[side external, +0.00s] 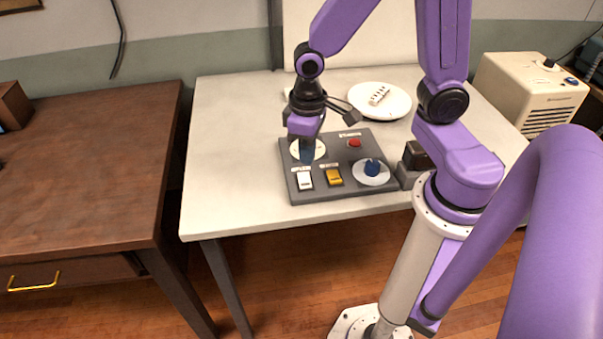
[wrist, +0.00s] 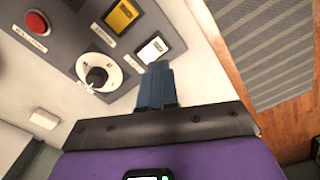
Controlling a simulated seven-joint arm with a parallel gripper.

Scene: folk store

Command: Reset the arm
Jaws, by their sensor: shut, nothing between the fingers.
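My gripper (side external: 307,160) hangs pointing down over the left part of a grey control panel on the table. Its blue fingers are together, with nothing between them; they also show in the wrist view (wrist: 156,84). In the wrist view, the fingertips are near the white switch (wrist: 153,50); I cannot tell whether they touch the panel. The panel (side external: 335,192) carries a white switch (side external: 304,180), a yellow switch (side external: 333,176), a red button (side external: 354,143) and a blue knob (side external: 372,167) on a white dial. My gripper partly covers a second white dial (side external: 319,148).
A white plate (side external: 398,109) with a small pale item lies behind the panel. A small dark block (side external: 416,158) stands at the panel's right. A cream appliance (side external: 530,85) is at the far right. The table's left side (side external: 230,150) is clear. A brown desk (side external: 90,170) stands further left.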

